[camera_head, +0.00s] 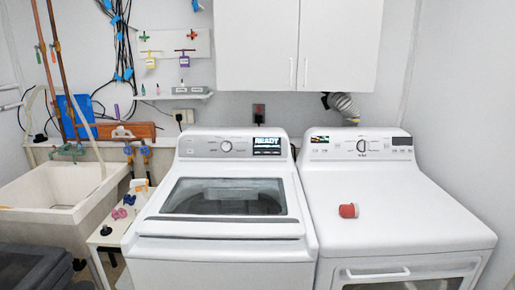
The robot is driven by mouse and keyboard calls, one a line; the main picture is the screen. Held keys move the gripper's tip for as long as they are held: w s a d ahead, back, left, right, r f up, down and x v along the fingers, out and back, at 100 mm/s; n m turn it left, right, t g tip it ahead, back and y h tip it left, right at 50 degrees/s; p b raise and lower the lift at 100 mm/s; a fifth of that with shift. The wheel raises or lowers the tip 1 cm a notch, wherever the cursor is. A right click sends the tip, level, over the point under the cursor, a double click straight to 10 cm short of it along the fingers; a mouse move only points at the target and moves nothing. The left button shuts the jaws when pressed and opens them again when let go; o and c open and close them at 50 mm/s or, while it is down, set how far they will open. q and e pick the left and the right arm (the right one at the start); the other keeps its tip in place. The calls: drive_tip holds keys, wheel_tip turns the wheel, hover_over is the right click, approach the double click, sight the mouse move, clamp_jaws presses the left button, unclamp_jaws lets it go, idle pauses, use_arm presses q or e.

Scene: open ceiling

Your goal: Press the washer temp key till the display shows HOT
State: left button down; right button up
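The washer (218,262) is a white top-loader in the middle of the head view, with a dark glass lid that is closed. Its rear control panel (203,147) has a round knob (226,146) near the centre. The lit display (267,146) right of the knob reads READY. Smaller marks below that word are too small to read, and I cannot tell which key is the temp key. Neither of my grippers is in view.
A white dryer (385,222) stands right of the washer, with a red cup-like object (348,211) on top. A utility sink (62,190) and a small white side table (117,226) are at the left. White cabinets (297,45) hang above. The washer's top is clear.

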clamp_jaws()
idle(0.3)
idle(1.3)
